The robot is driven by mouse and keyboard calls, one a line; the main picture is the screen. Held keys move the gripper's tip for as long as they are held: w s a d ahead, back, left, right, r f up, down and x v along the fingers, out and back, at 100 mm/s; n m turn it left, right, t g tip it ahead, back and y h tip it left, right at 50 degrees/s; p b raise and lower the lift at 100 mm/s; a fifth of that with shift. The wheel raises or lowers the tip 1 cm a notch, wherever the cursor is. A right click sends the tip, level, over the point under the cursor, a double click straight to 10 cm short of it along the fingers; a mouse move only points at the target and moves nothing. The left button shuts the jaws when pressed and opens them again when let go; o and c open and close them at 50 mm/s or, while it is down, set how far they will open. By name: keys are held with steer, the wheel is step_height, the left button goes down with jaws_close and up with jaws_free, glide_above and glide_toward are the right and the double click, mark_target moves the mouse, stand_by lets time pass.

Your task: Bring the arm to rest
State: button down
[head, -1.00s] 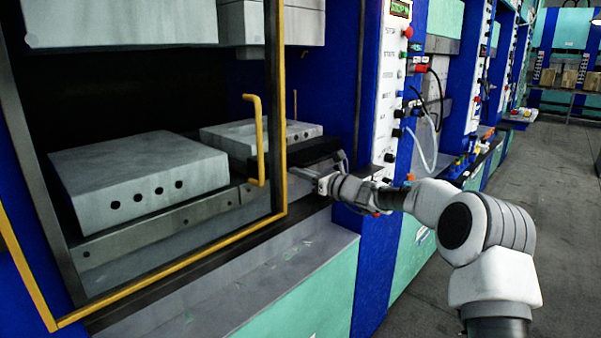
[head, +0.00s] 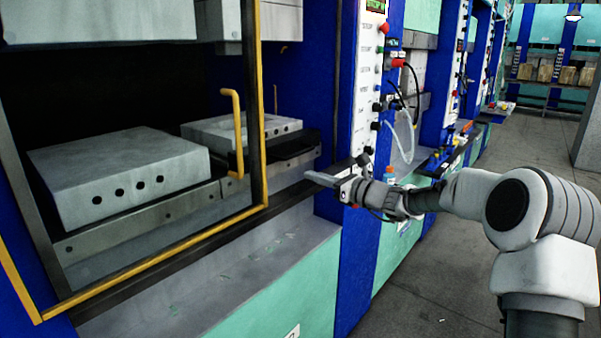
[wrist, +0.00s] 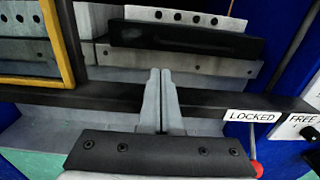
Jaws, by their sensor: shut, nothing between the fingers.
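My gripper (head: 322,180) is at the end of my outstretched arm, in front of the press's right post in the head view. Its two grey fingers are together with nothing between them. In the wrist view my gripper (wrist: 160,75) points at the press's front ledge and the dark bar there, with its fingers side by side. I cannot tell how far its tips are from the ledge. My arm reaches in from the right of the head view.
The press has a yellow-framed door (head: 150,249) with a yellow handle (head: 236,135). Inside are two grey blocks (head: 120,172). A control panel (head: 367,95) stands behind my gripper. A "LOCKED" label (wrist: 253,116) is at the right of the wrist view. Grey floor (head: 545,150) lies open at right.

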steer(key=s+a+r+n+g+h+p, duration=0.1)
steer(key=s+r+n+g+h+p, duration=0.15)
steer(key=s+n, duration=0.7)
steer(key=s+r+n+g+h+p, duration=0.1)
steer(key=s+n+g+h+p, duration=0.25)
steer(key=s, duration=1.05)
steer(key=s+d+n+h+p, duration=0.1)
steer(key=s+d+n+h, duration=0.3)
steer(key=s, duration=0.7)
steer(key=s+d+r+n+t+h+p, duration=0.1)
steer(key=s+d+n+h, duration=0.3)
steer(key=s+d+n, duration=0.4)
steer(key=s+d, duration=0.3)
steer(key=d, duration=0.2)
steer(key=shift+s+r+h, duration=0.15)
steer(key=shift+r+h, duration=0.05)
steer(key=shift+h, duration=0.1)
